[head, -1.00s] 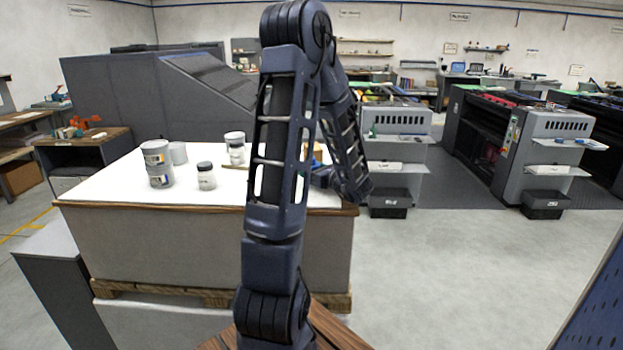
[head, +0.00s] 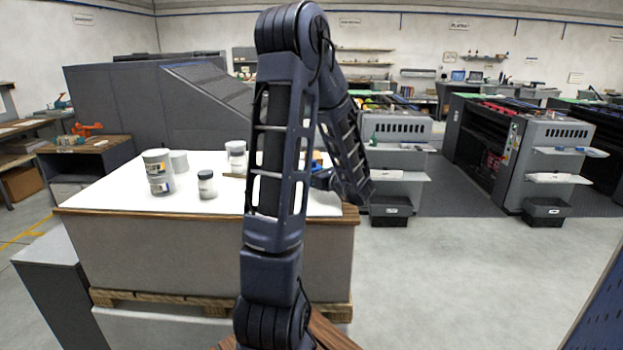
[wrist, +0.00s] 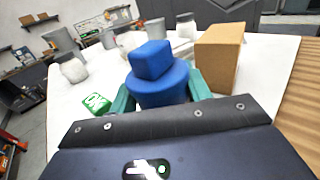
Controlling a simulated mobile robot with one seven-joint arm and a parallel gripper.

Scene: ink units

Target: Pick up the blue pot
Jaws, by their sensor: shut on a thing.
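The blue pot (wrist: 157,86) shows in the wrist view as a round blue body, with a blue block (wrist: 151,60) on its top. I cannot tell whether the block is part of it. My gripper (wrist: 161,93) has its teal fingers on either side of the pot, shut on it. The pot's underside is hidden, so I cannot tell its height above the white tabletop (wrist: 258,93). In the head view my arm covers most of the gripper, and a small blue patch (head: 317,156) shows just right of the arm.
A tan box (wrist: 219,55) stands close to the right of the pot. A green block with white marks (wrist: 96,104) lies to the left. Several grey and white tins and jars, including a large tin (head: 158,172) and a small jar (head: 206,185), stand on the table's left part.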

